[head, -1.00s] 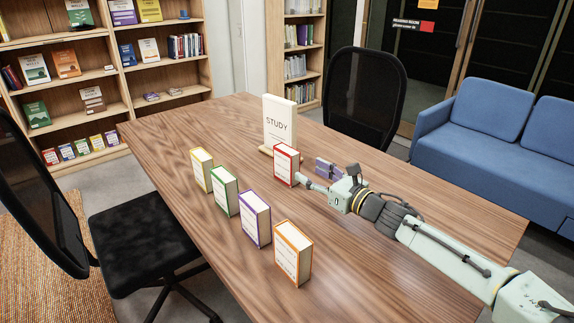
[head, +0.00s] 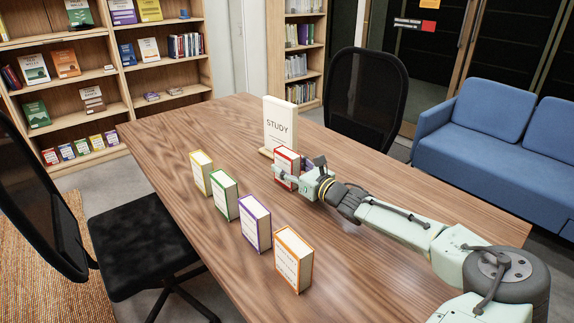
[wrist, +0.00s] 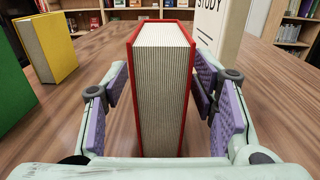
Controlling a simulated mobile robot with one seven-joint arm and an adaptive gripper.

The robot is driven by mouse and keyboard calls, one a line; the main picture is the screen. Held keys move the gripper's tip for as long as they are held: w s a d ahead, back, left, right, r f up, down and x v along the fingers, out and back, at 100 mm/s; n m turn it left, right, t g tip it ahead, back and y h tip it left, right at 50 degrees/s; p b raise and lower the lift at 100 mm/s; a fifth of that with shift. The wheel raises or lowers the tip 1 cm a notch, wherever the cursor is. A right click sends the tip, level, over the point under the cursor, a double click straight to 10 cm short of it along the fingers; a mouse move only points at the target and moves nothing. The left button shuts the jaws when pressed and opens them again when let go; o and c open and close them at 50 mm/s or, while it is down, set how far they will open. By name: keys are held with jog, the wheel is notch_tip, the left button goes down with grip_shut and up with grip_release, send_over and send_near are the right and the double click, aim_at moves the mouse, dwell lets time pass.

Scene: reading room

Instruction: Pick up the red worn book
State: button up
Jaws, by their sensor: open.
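The red book (head: 286,157) stands upright on the wooden table, in front of the white STUDY sign. It also fills the middle of the wrist view (wrist: 161,95), its red cover edges and pale page block facing me. My gripper (head: 281,173) is at the book, covering its lower part in the head view. In the wrist view my gripper (wrist: 161,92) is open, with one purple-padded finger on each side of the book. A narrow gap shows on the left; on the right the pad is very close, and I cannot tell whether it touches.
The STUDY sign (head: 279,123) stands just behind the red book, close to the right finger. A yellow book (head: 201,172), green book (head: 225,194), purple book (head: 256,223) and orange book (head: 293,260) stand in a row on the table (head: 170,142). Chairs flank it.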

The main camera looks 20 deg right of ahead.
jog(key=shift+w+a, duration=0.1)
jog(key=shift+w, duration=0.3)
jog(key=shift+c, duration=0.3)
grip_shut()
